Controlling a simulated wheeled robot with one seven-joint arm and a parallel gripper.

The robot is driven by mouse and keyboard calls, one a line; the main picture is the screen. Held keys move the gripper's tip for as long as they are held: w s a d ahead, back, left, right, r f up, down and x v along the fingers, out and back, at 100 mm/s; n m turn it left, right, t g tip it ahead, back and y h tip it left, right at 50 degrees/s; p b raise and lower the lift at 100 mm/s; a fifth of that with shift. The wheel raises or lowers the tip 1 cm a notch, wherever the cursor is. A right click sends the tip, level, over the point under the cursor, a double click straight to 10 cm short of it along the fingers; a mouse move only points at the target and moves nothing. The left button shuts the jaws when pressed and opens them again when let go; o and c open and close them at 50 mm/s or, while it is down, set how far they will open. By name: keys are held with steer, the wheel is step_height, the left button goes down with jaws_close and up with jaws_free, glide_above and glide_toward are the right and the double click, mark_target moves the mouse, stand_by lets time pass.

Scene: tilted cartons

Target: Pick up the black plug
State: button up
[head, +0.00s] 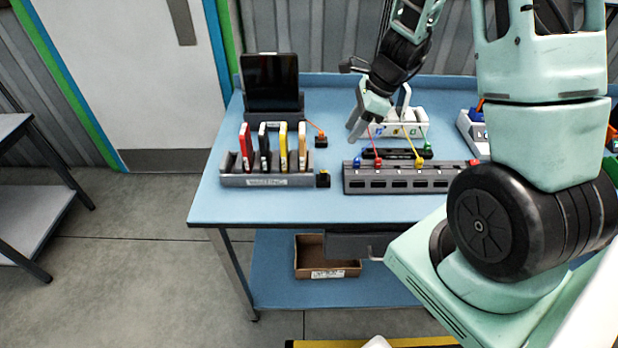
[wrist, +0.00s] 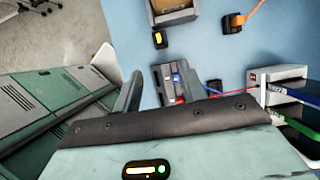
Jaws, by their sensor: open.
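I cannot single out a black plug for certain. A small black block with an orange lead (head: 320,141) stands on the blue table; it also shows in the wrist view (wrist: 232,23). My gripper (head: 356,128) is open above the table, behind the strip's left end. My wrist housing hides much of the wrist view.
A black bar (head: 395,153) lies behind the strip. A white caddy (head: 398,125) stands at the back. A grey rack (head: 266,180) holds several coloured upright items; a dark tablet (head: 270,82) stands behind it. The table's front left is clear.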

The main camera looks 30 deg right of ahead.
glide_above(324, 171)
steer(key=s+d, duration=0.2)
steer(key=d, duration=0.1)
step_height(324, 171, down, 9)
steer(key=shift+w+a+x, duration=0.15)
steer(key=shift+a+x, duration=0.05)
steer(key=shift+x, duration=1.15)
steer(key=shift+w+a+x, duration=0.1)
steer(key=shift+a+x, duration=0.1)
steer(key=shift+x, duration=1.15)
steer(key=shift+r, duration=0.2)
jaws_close()
